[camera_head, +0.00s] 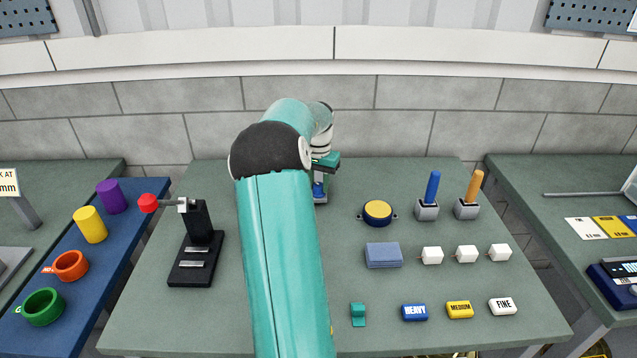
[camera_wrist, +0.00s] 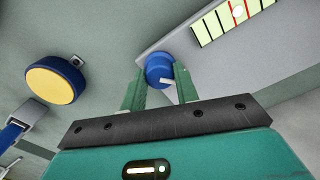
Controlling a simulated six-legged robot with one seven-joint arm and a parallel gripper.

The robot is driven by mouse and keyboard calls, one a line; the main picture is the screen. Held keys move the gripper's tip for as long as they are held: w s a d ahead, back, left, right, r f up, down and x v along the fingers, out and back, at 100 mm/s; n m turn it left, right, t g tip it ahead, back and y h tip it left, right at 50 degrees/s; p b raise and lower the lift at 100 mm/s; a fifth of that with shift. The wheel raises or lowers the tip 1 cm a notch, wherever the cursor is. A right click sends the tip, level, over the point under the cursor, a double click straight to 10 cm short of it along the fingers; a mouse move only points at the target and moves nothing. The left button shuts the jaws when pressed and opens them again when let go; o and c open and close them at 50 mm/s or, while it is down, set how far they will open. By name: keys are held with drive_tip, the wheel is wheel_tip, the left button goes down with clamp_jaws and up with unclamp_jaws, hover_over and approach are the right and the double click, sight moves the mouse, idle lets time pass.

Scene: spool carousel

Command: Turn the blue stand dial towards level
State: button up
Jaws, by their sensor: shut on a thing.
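The blue dial (camera_wrist: 159,68) sits on the side of a grey stand (camera_wrist: 205,72) in the wrist view, with a white pointer mark on its face. My gripper (camera_wrist: 161,78) has its two green fingers on either side of the dial, shut on it. A level strip (camera_wrist: 232,18) with pale yellow-green segments and a round white marker with a red line shows at the top right. In the head view my arm hides most of the stand, and a bit of the blue dial (camera_head: 318,190) shows under my gripper.
A yellow and blue round pad (camera_head: 377,212) stands right of the stand. Blue and orange handles (camera_head: 432,188), white cubes and labelled blocks lie further right. A black fixture with a red knob (camera_head: 148,203) stands left. The table's front middle has a small teal piece (camera_head: 358,314).

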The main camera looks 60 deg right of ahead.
sight(319, 185)
drive_tip(key=shift+n, duration=0.6)
drive_tip(key=o, duration=1)
wheel_tip(319, 185, up, 14)
drive_tip(key=shift+f, duration=0.1)
drive_tip(key=shift+s, duration=0.15)
idle(0.4)
